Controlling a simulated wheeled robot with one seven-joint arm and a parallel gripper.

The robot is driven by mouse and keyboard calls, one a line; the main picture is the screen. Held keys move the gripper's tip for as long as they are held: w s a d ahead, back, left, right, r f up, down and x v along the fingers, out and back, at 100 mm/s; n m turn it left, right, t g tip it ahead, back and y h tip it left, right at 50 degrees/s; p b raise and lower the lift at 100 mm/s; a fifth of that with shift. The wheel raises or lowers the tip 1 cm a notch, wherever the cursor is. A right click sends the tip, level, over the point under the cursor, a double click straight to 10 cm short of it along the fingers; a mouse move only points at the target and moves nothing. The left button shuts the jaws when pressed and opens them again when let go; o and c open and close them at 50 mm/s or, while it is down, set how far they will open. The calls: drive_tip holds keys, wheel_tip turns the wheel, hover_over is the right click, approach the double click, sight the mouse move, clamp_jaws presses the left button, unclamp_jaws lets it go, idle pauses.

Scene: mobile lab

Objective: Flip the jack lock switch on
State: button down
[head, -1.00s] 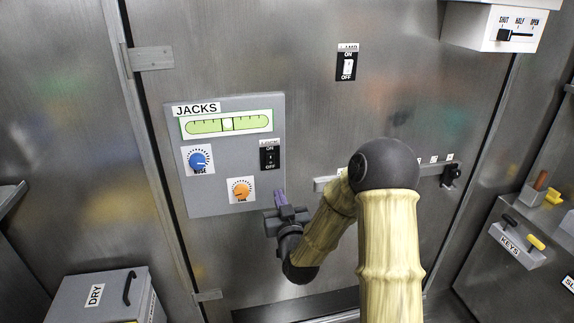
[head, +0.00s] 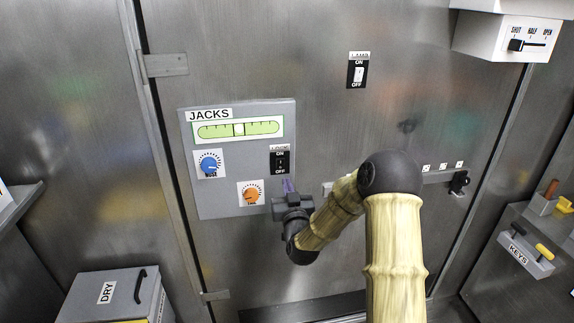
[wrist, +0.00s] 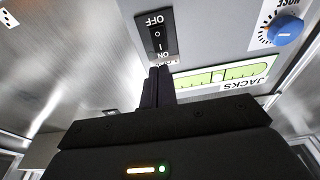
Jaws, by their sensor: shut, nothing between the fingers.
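The jack lock switch (head: 280,161) is a small black rocker marked ON above and OFF below. It sits at the right side of the grey JACKS panel (head: 225,190). In the wrist view the switch (wrist: 157,38) appears upside down, with O and I marks on its rocker. I cannot tell which way the rocker is tipped. My gripper (head: 288,187) is shut and empty, its fingers just below the switch in the head view.
A blue knob (head: 209,164), an orange knob (head: 251,195) and a green level gauge (head: 239,129) share the panel. Another ON/OFF switch (head: 357,70) is higher on the metal door. A rail (head: 442,177) runs across the door to the right of my arm.

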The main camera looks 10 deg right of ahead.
sight(281, 161)
drive_tip(key=w+p, duration=0.1)
drive_tip(key=w, duration=0.1)
drive_tip(key=w+r, duration=0.1)
drive_tip(key=w, duration=0.1)
drive_tip(key=w+p, duration=0.1)
drive_tip(key=w, duration=0.2)
drive_tip(key=shift+r+p, duration=0.25)
drive_tip(key=shift+p, duration=0.1)
drive_tip(key=shift+w, duration=0.4)
